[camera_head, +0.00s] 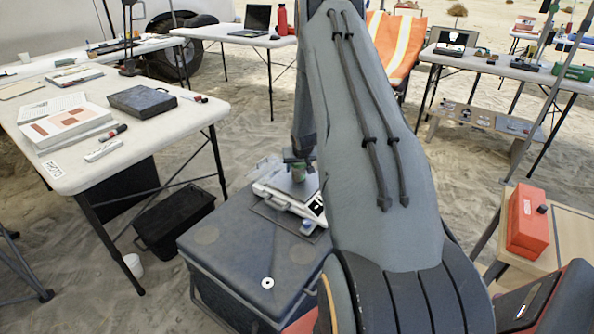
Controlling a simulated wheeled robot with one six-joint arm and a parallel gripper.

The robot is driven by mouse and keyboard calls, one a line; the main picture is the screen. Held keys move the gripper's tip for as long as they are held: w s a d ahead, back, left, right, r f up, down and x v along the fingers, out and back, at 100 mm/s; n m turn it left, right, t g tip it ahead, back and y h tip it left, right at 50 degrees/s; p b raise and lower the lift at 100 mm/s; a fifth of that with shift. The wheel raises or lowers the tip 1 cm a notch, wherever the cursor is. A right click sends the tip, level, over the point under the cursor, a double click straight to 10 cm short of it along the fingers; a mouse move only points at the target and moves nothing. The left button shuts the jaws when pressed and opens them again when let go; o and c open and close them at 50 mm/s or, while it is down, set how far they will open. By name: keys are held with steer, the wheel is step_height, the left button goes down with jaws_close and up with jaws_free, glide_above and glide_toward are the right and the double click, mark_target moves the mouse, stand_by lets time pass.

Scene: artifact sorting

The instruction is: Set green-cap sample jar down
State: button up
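A small jar with green on it (299,174) shows at the end of my arm, above or on a pale tray-like case (276,194) on top of a grey storage box. My gripper (297,163) points down right at the jar's top. My own arm covers the right side of this spot. The fingers are too small and dark to tell whether they close on the jar. I cannot tell whether the jar's base touches the case.
The grey box (215,262) also bears a white ring (267,283) and a small blue-and-white item (306,226). A long table (180,120) with books and a dark case stands left. A black crate (172,222) sits below it. A red box (527,222) is at right.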

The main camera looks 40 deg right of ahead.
steer(key=shift+f, duration=0.1)
steer(key=o, duration=1.2)
steer(key=shift+r, duration=0.2)
steer(key=s+a+r+n+g+y+p, duration=0.1)
steer(key=s+a+r+g, duration=0.2)
steer(key=s+a+r, duration=1.55)
steer(key=s+a+r+g, duration=0.1)
steer(key=s+a+r, duration=0.1)
steer(key=s+a, duration=0.2)
steer(key=s+a+r+n+g+y, duration=0.1)
steer(key=s+a+r, duration=0.1)
steer(key=s, duration=0.6)
steer(key=s+a+r+g, duration=0.1)
steer(key=s+a+r, duration=0.2)
steer(key=s+a, duration=0.2)
steer(key=shift+s+a+n+y, duration=0.35)
steer(key=shift+s+n+y, duration=0.05)
steer(key=shift+s, duration=0.15)
steer(key=shift+r, duration=0.1)
